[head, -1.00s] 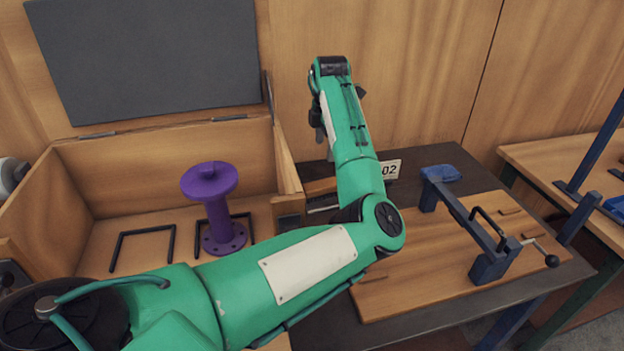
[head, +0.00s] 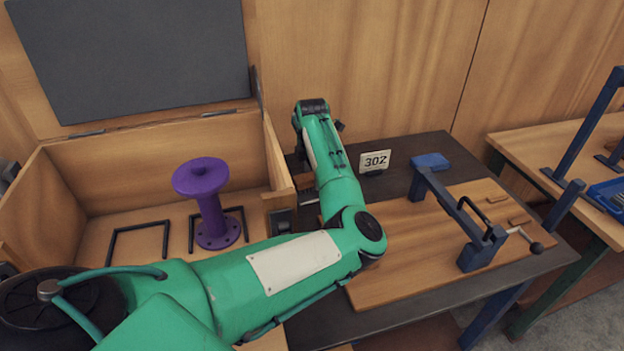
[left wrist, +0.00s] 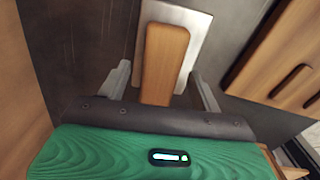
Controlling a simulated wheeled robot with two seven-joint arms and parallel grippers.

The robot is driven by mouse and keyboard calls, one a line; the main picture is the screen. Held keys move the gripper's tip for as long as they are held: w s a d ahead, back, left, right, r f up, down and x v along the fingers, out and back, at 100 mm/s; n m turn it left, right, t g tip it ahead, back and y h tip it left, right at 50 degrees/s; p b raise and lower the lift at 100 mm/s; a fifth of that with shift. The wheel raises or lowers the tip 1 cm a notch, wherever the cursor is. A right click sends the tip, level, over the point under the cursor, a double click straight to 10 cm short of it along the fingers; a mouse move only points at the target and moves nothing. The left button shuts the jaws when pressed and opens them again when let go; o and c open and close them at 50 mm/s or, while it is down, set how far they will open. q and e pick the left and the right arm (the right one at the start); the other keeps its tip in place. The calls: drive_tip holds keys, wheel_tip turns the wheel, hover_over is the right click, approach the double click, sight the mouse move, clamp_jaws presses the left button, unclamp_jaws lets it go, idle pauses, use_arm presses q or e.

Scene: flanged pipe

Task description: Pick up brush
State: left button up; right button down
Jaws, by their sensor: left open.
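The brush (left wrist: 166,52), with a brown wooden handle and a pale flat part under it, shows at the top middle of the left wrist view. It lies on a dark surface. My left gripper (left wrist: 161,74) is open, with one grey finger on each side of the handle. Gaps show between the fingers and the handle, and I cannot tell the height between them. In the head view my green left arm reaches over the table and hides most of the brush and the fingertips. My right gripper is out of view.
An open wooden box (head: 165,140) holds a purple flanged pipe (head: 207,200) and black brackets at left.

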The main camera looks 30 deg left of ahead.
sight(312, 175)
use_arm(q)
drive_tip(key=shift+f, duration=0.9)
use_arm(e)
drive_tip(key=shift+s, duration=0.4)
use_arm(q)
drive_tip(key=shift+c, duration=0.4)
drive_tip(key=c, duration=1)
drive_tip(key=shift+c, duration=0.2)
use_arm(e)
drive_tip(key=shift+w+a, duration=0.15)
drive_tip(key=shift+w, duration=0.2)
use_arm(q)
drive_tip(key=shift+r, duration=0.15)
